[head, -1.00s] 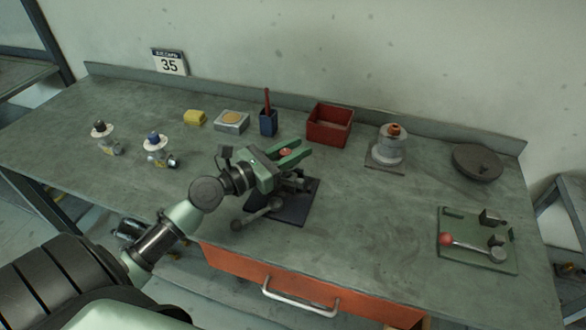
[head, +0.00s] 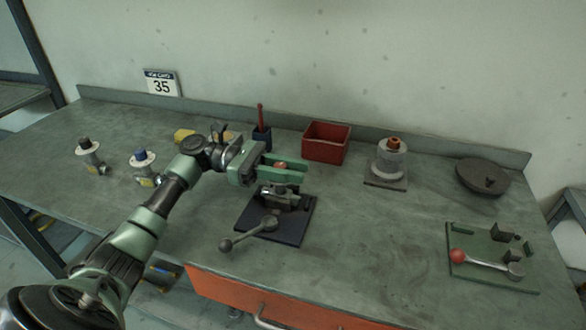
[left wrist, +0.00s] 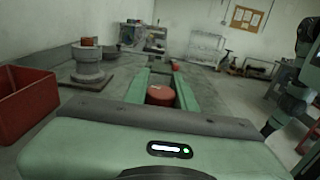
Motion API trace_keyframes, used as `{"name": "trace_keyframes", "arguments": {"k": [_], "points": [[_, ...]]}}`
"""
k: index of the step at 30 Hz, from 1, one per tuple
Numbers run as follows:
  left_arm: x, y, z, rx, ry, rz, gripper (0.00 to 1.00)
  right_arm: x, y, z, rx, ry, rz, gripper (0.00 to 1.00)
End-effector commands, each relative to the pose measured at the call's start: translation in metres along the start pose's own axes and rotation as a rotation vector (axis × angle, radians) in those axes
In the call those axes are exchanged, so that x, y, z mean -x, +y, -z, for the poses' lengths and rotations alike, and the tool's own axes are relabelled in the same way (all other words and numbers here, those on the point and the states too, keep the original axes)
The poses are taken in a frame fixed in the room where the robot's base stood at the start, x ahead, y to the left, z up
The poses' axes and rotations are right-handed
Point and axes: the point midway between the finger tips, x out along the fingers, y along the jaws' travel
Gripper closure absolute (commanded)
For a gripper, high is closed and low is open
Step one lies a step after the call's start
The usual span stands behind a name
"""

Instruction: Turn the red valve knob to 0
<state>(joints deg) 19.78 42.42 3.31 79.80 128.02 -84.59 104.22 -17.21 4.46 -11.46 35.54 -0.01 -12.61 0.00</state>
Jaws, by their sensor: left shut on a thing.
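The red valve knob (head: 281,165) shows between the fingers of my left gripper (head: 285,169), above a vise (head: 274,220) with a dark base and a grey ball-ended lever. The left gripper is shut on the knob, with its green fingers pointing right. In the left wrist view the round red knob (left wrist: 160,95) sits between the two green fingers. The valve body below and any scale marks, including 0, are hidden or too small to read. My right gripper is not in view.
Valves with a black knob (head: 84,142) and a blue knob (head: 140,154) stand at left. A red bin (head: 327,142), a grey flanged part (head: 390,158), a dark disc (head: 482,177) and a green lever fixture (head: 490,258) stand right. The front-middle bench is clear.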

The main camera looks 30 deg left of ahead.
Motion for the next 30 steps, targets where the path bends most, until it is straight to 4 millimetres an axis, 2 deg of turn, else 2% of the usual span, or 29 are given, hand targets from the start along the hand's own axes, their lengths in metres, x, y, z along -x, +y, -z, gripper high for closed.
{"name": "trace_keyframes", "arguments": {"k": [9,15,30], "points": [[0.001,-0.005,-0.001,0.000,-0.001,0.247,1.00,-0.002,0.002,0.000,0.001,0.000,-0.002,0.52],[0.001,-0.009,0.001,0.001,0.001,0.349,1.00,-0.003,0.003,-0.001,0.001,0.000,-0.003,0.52],[0.002,-0.012,0.003,0.004,0.004,0.421,1.00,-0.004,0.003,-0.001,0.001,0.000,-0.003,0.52]]}}
